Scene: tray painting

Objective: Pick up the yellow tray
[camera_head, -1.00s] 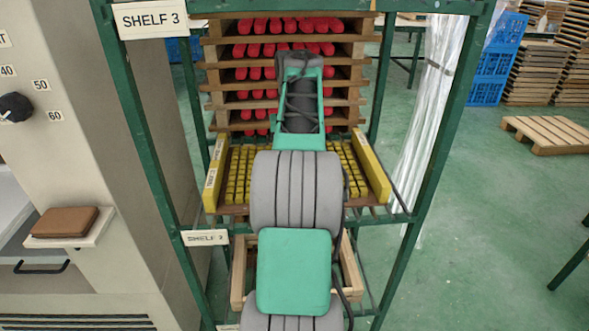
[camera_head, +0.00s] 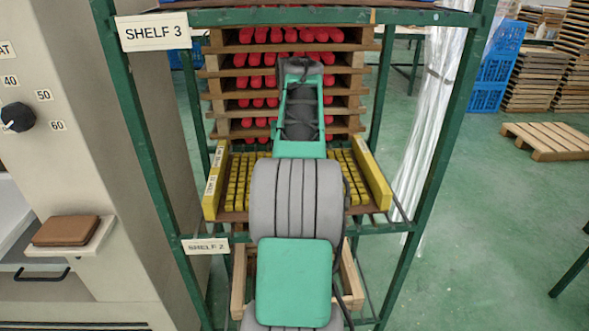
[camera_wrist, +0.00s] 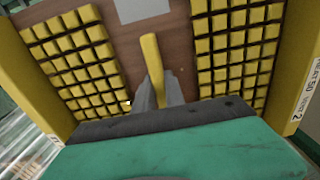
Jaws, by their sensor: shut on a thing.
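The yellow tray has two yellow side walls, the left one (camera_head: 214,182) and the right one (camera_head: 372,174), and a brown board with blocks of small yellow pieces. It is at the Shelf 2 level of the green rack, partly hidden behind my arm. In the wrist view its right wall (camera_wrist: 302,75) carries a label, and a yellow handle (camera_wrist: 152,58) stands up in the middle. My gripper (camera_wrist: 160,88) is shut on that handle, between the two blocks of pieces. In the head view my arm hides the gripper's fingers.
Green rack posts (camera_head: 437,150) stand close on both sides of the tray. Behind it are stacked wooden boards (camera_head: 350,98) with red pieces. A beige machine (camera_head: 90,130) with a dial is at the left. Open green floor lies at the right, with a pallet (camera_head: 550,140).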

